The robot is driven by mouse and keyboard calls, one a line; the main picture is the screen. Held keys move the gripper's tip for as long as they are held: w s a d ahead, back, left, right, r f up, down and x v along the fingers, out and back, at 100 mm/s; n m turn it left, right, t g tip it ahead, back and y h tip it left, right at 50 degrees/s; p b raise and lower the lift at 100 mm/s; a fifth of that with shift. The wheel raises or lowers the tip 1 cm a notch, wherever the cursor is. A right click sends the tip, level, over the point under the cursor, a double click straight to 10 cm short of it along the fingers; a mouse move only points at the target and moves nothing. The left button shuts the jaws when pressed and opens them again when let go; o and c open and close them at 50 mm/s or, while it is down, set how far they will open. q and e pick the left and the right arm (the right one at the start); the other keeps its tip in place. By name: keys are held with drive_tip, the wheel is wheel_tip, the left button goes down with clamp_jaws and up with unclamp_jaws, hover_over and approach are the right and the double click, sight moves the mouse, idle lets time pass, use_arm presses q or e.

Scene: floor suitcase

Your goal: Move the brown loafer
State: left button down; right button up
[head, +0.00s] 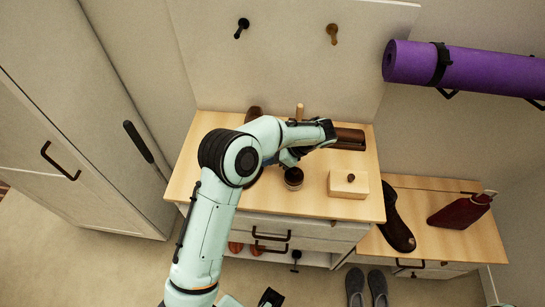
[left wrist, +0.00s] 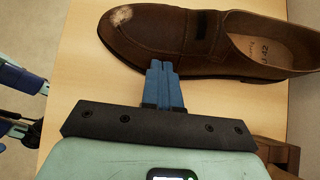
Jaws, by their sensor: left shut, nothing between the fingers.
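The brown loafer (left wrist: 190,40) lies upright on the wooden dresser top, its toe at left with a pale scuffed patch and its open heel end at right in the left wrist view. In the head view its end (head: 253,114) shows behind my left arm, which hides most of it. My left gripper (left wrist: 160,66) is shut and empty, its blue fingertips at the loafer's near side. I cannot tell whether they touch it. Dark and teal parts at the head view's bottom edge may be my right arm; its jaws cannot be made out.
A small dark jar (head: 293,178) and a wooden box with a knob (head: 349,184) stand on the dresser top. A brown object (head: 348,138) lies behind them.

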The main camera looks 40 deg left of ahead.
use_arm(q)
drive_tip(key=s+a, duration=0.2)
drive_tip(key=a, duration=0.2)
drive_tip(key=s+a, duration=0.2)
drive_tip(key=a, duration=0.1)
drive_tip(key=s+a+p, duration=0.1)
drive_tip(key=s+a, duration=0.1)
drive_tip(key=a, duration=0.2)
drive_tip(key=shift+s+a, duration=0.25)
drive_tip(key=shift+a, duration=0.05)
use_arm(e)
drive_tip(key=shift+w+r, duration=0.25)
drive_tip(key=shift+r, duration=0.35)
use_arm(q)
drive_tip(key=shift+w+d, duration=0.15)
